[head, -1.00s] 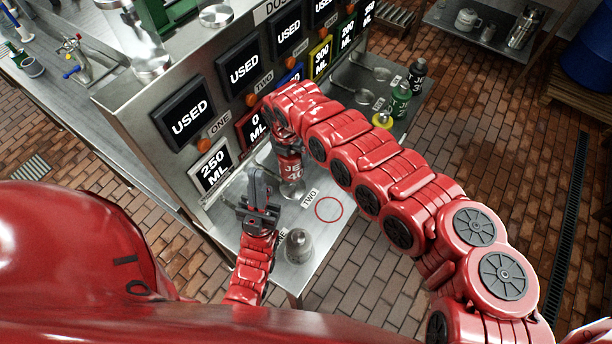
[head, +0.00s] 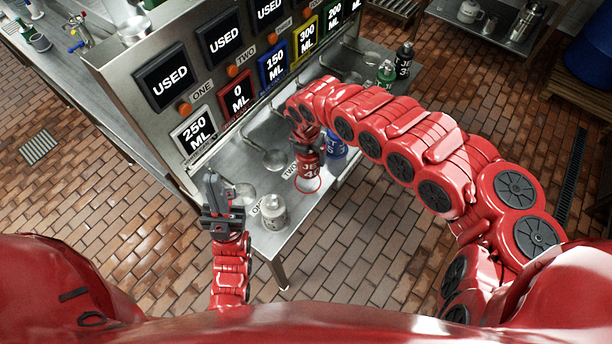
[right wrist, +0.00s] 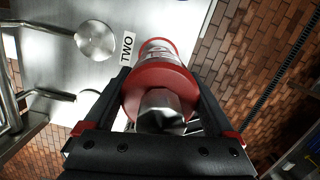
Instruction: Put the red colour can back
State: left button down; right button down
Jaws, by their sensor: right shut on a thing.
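The red can (head: 309,164) is upright over the red ring (head: 314,189) marked on the steel shelf, by the TWO label. My right gripper (head: 304,140) is shut on its upper part. In the right wrist view the can's red shoulder and metal top (right wrist: 160,108) sit between the two dark fingers, with the ring edge around its far end. I cannot tell whether its base touches the shelf. My left gripper (head: 220,200) is raised at the shelf's left front corner, apart from the cans, with its finger gap unclear.
A white can (head: 272,213) stands at the near shelf end by the ONE label. A blue can (head: 336,145) is just behind the red can, partly hidden by my arm. Green (head: 385,73) and black (head: 404,60) cans stand farther along. Dispenser panels (head: 237,99) line the shelf's back.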

aim_at(308, 169)
notch_tip(308, 169, down, 4)
jog(key=shift+w+a+r+p, duration=0.1)
jog(key=shift+a+p, duration=0.05)
jog(key=shift+p, duration=0.3)
jog(key=shift+f+p, duration=0.35)
jog(key=shift+f, duration=1.55)
jog(key=shift+f, duration=0.1)
jog(key=shift+f, duration=0.15)
grip_release()
